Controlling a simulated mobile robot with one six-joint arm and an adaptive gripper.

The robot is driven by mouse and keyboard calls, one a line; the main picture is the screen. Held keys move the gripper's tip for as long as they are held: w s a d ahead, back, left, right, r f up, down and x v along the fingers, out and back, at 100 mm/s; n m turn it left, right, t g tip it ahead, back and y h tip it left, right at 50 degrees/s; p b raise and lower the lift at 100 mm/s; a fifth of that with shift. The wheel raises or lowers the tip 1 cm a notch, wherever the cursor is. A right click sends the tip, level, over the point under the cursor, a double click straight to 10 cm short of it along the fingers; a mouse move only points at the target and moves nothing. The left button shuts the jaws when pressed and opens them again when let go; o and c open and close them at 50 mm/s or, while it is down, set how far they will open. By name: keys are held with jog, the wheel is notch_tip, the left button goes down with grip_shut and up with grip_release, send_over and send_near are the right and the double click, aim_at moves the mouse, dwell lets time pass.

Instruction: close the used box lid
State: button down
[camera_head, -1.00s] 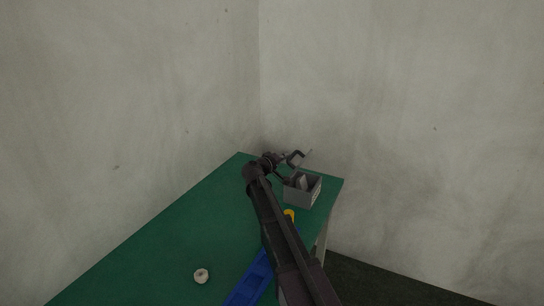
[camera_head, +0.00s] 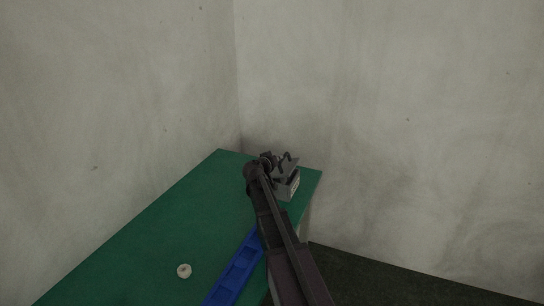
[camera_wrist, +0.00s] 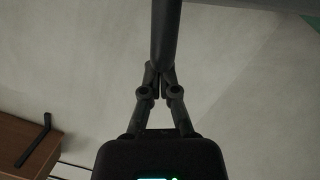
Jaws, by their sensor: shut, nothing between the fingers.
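The used box (camera_head: 292,190) is a small grey box near the far right corner of the green table, partly hidden by my arm. Its grey lid (camera_head: 287,168) is tilted over the box, still partly raised, with a gap below it. My gripper (camera_head: 281,157) is at the lid's upper side; whether it touches the lid is too small to tell. In the wrist view my gripper (camera_wrist: 159,68) is shut with nothing between its fingers. A thick dark bar stands just beyond the fingertips there; I cannot tell what it belongs to.
The green table (camera_head: 170,230) is mostly clear on its left side. A blue tray (camera_head: 235,270) lies left of my arm, and a small whitish ring-shaped part (camera_head: 184,271) is further left. Walls stand close behind the table. A brown piece of furniture (camera_wrist: 22,148) shows in the wrist view.

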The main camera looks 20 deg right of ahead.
aim_at(285, 170)
jog(key=shift+s+d+f+m+t+y+b, duration=0.3)
jog(key=shift+s+d+f+m+b, duration=0.2)
jog(key=shift+s+d+f+m, duration=0.35)
jog(key=shift+d+f+b, duration=0.15)
jog(key=shift+f+b, duration=0.15)
jog(key=shift+r, duration=0.15)
jog(key=r+p, duration=0.2)
jog(key=p, duration=0.1)
jog(key=r+p, duration=0.1)
jog(key=r, duration=0.1)
jog(key=shift+w+a+r, duration=0.1)
jog(key=shift+w+a, duration=0.2)
jog(key=shift+a, duration=0.05)
jog(key=p+v, duration=0.2)
jog(key=v, duration=0.7)
jog(key=shift+s+a, duration=0.25)
jog(key=shift+s, duration=0.1)
